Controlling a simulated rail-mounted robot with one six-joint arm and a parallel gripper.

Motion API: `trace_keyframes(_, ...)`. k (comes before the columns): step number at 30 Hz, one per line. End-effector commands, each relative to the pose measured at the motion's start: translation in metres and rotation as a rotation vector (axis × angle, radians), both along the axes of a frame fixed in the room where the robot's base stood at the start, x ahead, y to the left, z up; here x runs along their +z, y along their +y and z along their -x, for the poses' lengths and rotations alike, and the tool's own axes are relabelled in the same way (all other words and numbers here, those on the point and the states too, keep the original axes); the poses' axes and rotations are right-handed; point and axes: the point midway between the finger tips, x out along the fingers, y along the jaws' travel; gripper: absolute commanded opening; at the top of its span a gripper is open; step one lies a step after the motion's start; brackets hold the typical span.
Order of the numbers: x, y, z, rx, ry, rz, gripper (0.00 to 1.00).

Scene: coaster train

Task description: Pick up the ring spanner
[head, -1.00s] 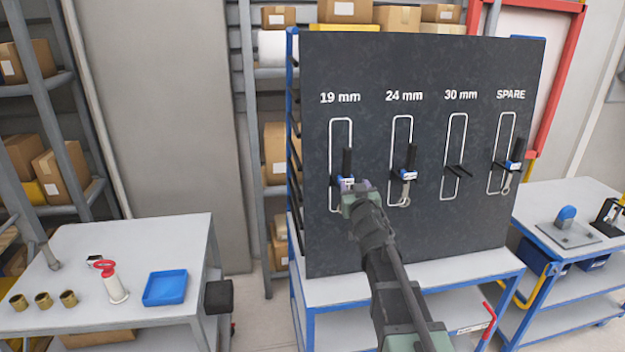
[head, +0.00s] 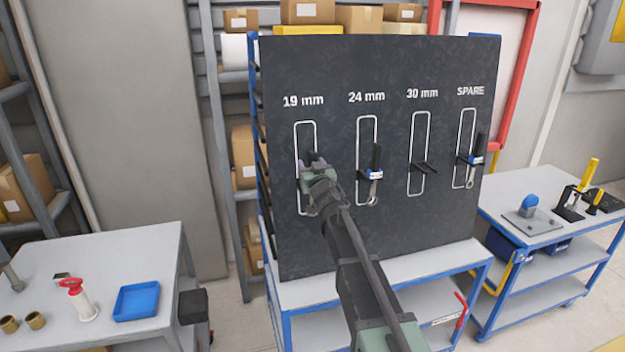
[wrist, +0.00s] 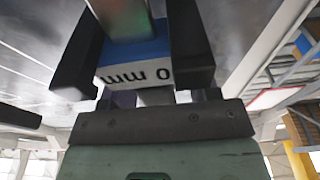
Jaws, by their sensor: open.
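A ring spanner with a black handle (head: 312,158) hangs at the 19 mm outline of the dark tool board (head: 400,80). My gripper (head: 311,172) is in front of it and hides most of it in the head view. In the wrist view, a metal shank and a blue band (wrist: 147,50) with a white label (wrist: 135,74) lie between my open fingers (wrist: 135,55). The label is upside down and reads "0 mm", its first part hidden. Whether the fingers touch the spanner I cannot tell. Similar spanners hang at 24 mm (head: 375,175) and SPARE (head: 473,160).
The 30 mm outline (head: 420,155) holds only bare pegs. The board stands on a blue-framed bench (head: 350,285). A left table (head: 110,255) carries a blue tray (head: 136,301). A right cart (head: 530,205) holds tools. Spanners hang close to my arm's right.

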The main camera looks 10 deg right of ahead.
Motion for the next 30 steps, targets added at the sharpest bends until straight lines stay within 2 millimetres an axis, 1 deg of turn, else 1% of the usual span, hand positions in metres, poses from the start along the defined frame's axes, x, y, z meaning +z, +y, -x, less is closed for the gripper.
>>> trace_keyframes(1,0.0015,0.0005,-0.0061,0.000,0.000,0.000,0.55)
trace_keyframes(6,0.0007,0.0003,-0.0048,0.000,0.000,0.000,0.55)
trace_keyframes(7,0.0007,0.0004,-0.0047,0.000,0.000,0.000,0.54)
trace_keyframes(15,0.0007,0.0002,-0.0046,0.000,0.000,0.000,0.12)
trace_keyframes(18,0.0008,0.0002,-0.0045,0.000,0.000,0.000,0.00)
trace_keyframes(26,0.0015,0.0003,-0.0045,0.000,-0.001,0.000,0.00)
trace_keyframes(30,0.0092,0.0003,-0.0045,0.000,-0.001,0.000,0.00)
